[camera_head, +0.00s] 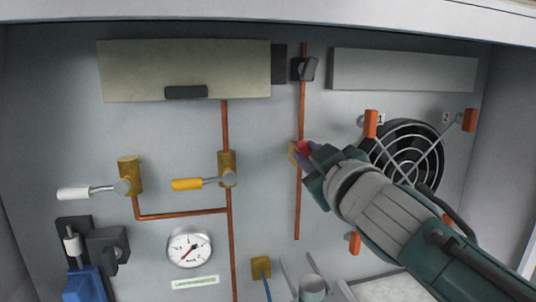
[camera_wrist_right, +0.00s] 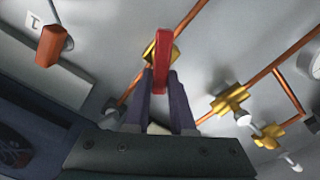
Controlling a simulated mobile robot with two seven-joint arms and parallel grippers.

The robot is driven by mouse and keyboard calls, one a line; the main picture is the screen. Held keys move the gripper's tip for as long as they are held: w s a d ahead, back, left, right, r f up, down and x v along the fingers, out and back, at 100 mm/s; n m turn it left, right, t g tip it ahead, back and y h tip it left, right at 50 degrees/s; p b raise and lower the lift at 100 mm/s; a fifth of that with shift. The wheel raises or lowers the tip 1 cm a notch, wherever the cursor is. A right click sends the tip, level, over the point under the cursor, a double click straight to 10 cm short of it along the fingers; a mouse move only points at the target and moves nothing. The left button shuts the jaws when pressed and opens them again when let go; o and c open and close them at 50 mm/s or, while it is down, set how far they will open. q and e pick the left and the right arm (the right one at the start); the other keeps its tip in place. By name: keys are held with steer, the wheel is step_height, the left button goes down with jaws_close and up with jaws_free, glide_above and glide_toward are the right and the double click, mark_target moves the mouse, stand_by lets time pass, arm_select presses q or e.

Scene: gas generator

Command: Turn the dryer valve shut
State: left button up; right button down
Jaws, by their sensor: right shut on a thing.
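A valve with a brass body (camera_head: 294,153) and a red handle (camera_head: 303,148) sits on a vertical copper pipe right of the panel's middle. No label shows that it is the dryer valve. My right gripper (camera_head: 312,158) reaches it from the lower right and covers part of the handle. In the right wrist view the red handle (camera_wrist_right: 163,62) stands in front of the brass body, with its near end between the dark fingers of my right gripper (camera_wrist_right: 165,97), shut on it. The handle lies at an angle to the pipe. My left gripper is not in view.
A yellow-handled valve (camera_head: 200,183) and a white-handled valve (camera_head: 92,191) are to the left. A pressure gauge (camera_head: 189,247) is below them. A black fan (camera_head: 405,152) with orange-tipped brackets (camera_head: 371,124) is close to my right arm. A black clip (camera_head: 304,69) holds the pipe above.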

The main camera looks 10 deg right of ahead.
steer(key=n, duration=0.3)
steer(key=f+n+b, duration=0.1)
steer(key=n, duration=0.7)
steer(key=shift+a+f, duration=0.3)
steer(key=shift+a, duration=0.1)
stand_by(0.3)
steer(key=c, duration=0.8)
jaws_free()
steer(key=shift+o, duration=0.2)
steer(key=s+p, duration=0.1)
steer(key=s, duration=0.9)
steer(key=shift+d+p, duration=0.2)
steer(key=shift+p, duration=0.2)
